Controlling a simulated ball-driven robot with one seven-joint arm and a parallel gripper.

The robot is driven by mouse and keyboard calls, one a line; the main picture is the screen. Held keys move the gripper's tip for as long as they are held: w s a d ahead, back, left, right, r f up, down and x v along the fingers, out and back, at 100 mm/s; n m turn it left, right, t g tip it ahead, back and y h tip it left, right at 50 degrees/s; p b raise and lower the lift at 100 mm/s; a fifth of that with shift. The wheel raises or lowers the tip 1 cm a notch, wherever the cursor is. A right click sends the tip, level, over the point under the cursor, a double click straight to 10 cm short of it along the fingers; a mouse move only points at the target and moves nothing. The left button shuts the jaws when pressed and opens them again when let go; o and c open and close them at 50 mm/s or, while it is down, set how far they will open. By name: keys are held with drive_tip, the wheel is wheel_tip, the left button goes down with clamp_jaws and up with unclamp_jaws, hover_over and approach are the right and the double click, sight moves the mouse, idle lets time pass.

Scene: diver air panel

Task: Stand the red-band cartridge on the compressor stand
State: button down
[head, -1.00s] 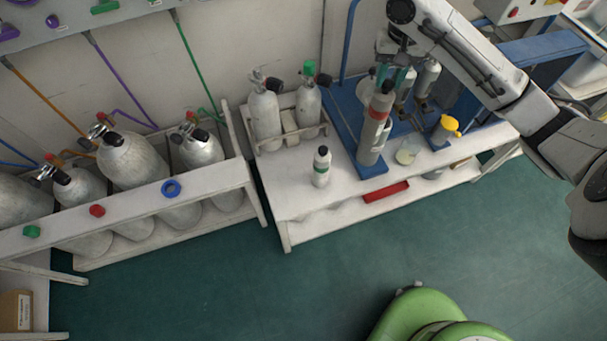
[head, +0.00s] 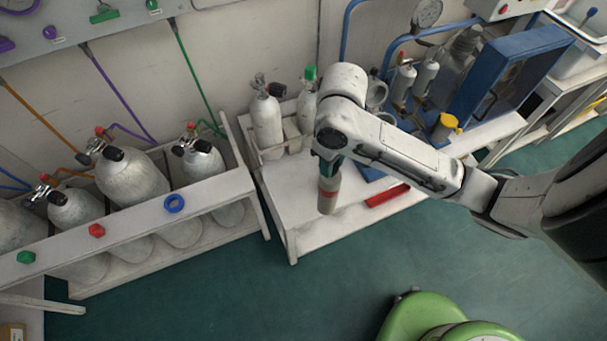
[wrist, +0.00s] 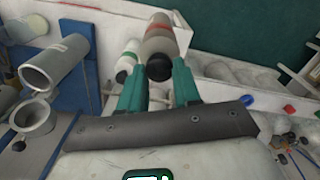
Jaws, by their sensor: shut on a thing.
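The red-band cartridge (wrist: 161,40) is a grey-beige cylinder with a red band and a dark near end. My gripper (wrist: 158,78) has its teal fingers shut around that dark end. In the head view the cartridge (head: 328,192) hangs roughly upright below my gripper (head: 329,163), over the front of the white bench. I cannot tell whether its base touches the bench. The blue compressor frame (head: 497,85) stands at the back right of the bench. My arm hides part of the blue base there, and I cannot make out the cartridge's place on it.
A small white bottle with a dark cap (wrist: 125,68) stands beside the cartridge. A red tray (head: 387,195) lies at the bench's front edge. Two cylinders (head: 267,125) stand in a rack at the back left. A yellow-topped container (head: 446,124) is to the right.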

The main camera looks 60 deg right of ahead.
drive_tip(key=w+d+f+p, duration=0.1)
drive_tip(key=w+d+f, duration=0.1)
drive_tip(key=w+f, duration=1)
drive_tip(key=shift+w+d+f, duration=0.3)
drive_tip(key=shift+w, duration=0.25)
drive_tip(key=shift+f, duration=0.15)
drive_tip(key=c, duration=0.8)
unclamp_jaws()
